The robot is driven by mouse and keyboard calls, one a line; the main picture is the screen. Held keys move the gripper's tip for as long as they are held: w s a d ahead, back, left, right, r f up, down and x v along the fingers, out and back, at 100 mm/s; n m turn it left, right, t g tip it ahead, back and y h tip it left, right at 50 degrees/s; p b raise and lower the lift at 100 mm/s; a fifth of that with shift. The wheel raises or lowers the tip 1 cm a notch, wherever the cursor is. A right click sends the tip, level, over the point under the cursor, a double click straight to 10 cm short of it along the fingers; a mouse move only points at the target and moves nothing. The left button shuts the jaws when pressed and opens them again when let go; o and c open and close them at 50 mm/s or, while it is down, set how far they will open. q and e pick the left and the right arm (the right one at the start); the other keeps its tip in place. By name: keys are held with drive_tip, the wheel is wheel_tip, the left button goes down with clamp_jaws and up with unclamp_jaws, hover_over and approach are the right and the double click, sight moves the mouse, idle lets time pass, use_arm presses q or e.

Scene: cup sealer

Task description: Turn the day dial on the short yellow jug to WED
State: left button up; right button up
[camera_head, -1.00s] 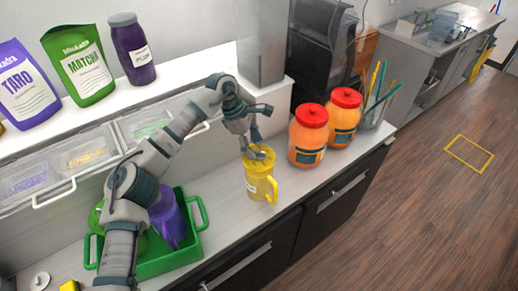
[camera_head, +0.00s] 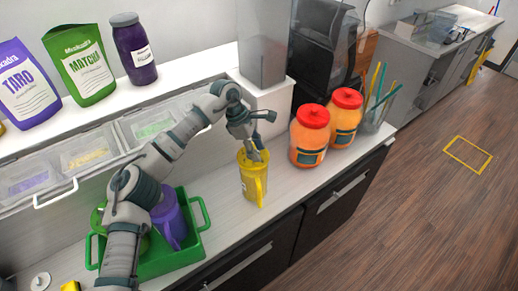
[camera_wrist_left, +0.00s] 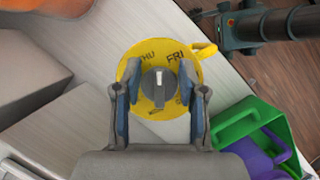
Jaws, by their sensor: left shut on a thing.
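The short yellow jug (camera_head: 254,183) stands upright on the counter, its handle toward the front edge in the head view. In the left wrist view its yellow lid (camera_wrist_left: 158,62) shows from above, with THU and FRI printed near the top and other letters partly hidden. A grey dial knob (camera_wrist_left: 159,85) with a white mark sits at the lid's centre. My left gripper (camera_wrist_left: 159,92) points down over the lid, its fingers either side of the knob and shut on it; it also shows in the head view (camera_head: 254,152).
Two orange jars with red lids (camera_head: 310,138) (camera_head: 344,117) stand right of the jug. A green basket (camera_head: 170,262) with a purple jug (camera_head: 170,220) is to the left. Bare counter lies between basket and yellow jug.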

use_arm(q)
drive_tip(key=shift+a+f+n, duration=0.1)
drive_tip(key=shift+a+n, duration=0.15)
drive_tip(key=shift+n, duration=0.05)
drive_tip(key=shift+d+n+b, duration=0.2)
drive_tip(key=shift+n+b, duration=0.1)
drive_tip(key=shift+d+n+t, duration=0.25)
drive_tip(key=shift+n+t, duration=0.05)
drive_tip(key=d+n+t+b, duration=0.1)
drive_tip(key=n, duration=0.1)
drive_tip(key=shift+d+f+n, duration=0.1)
drive_tip(key=shift+d+n, duration=0.1)
drive_tip(key=shift+n, duration=0.1)
clamp_jaws()
drive_tip(key=n, duration=0.1)
drive_tip(key=a+n+t+b, duration=0.1)
drive_tip(key=n, duration=0.1)
drive_tip(key=n+b, duration=0.1)
drive_tip(key=n, duration=0.1)
drive_tip(key=shift+s+a+t+y, duration=0.2)
drive_tip(key=shift+a+t+y, duration=0.2)
drive_tip(key=shift+s+d, duration=0.1)
drive_tip(key=shift+d, duration=0.65)
drive_tip(key=shift+a, duration=0.5)
use_arm(e)
drive_tip(key=w+a+f, duration=0.1)
drive_tip(key=w+a, duration=0.1)
drive_tip(key=w, duration=0.4)
